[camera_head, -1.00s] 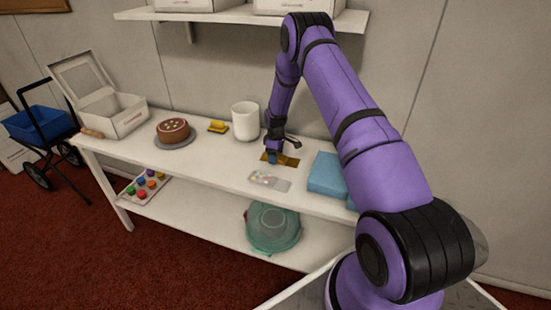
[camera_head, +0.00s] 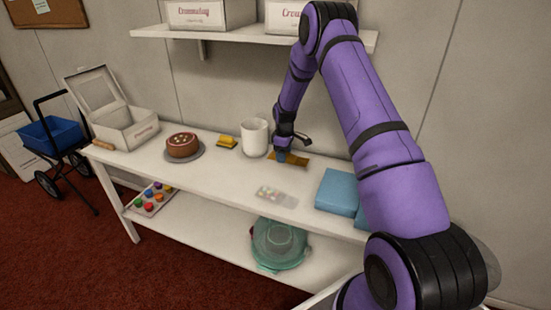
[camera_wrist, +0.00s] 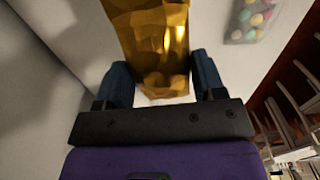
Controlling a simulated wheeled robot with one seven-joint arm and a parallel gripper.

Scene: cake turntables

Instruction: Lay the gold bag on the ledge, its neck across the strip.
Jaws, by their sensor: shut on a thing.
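The gold bag (camera_head: 298,159) is shiny and faceted, near the back of the white table. My gripper (camera_head: 282,156) is shut on it from above, at its left end. In the wrist view the bag (camera_wrist: 150,35) stretches away between the two blue fingers of my gripper (camera_wrist: 160,70). Whether the bag touches the tabletop is hard to tell. The ledge may be the white wall shelf (camera_head: 250,34) above, but I cannot be sure. I cannot make out a strip.
A white canister (camera_head: 254,138) stands just left of my gripper. A yellow block (camera_head: 227,142), a cake (camera_head: 182,145) and an open box (camera_head: 125,130) are further left. A clear packet (camera_head: 277,196) lies in front, and blue boxes (camera_head: 338,191) stand at right. White boxes (camera_head: 210,13) sit on the shelf.

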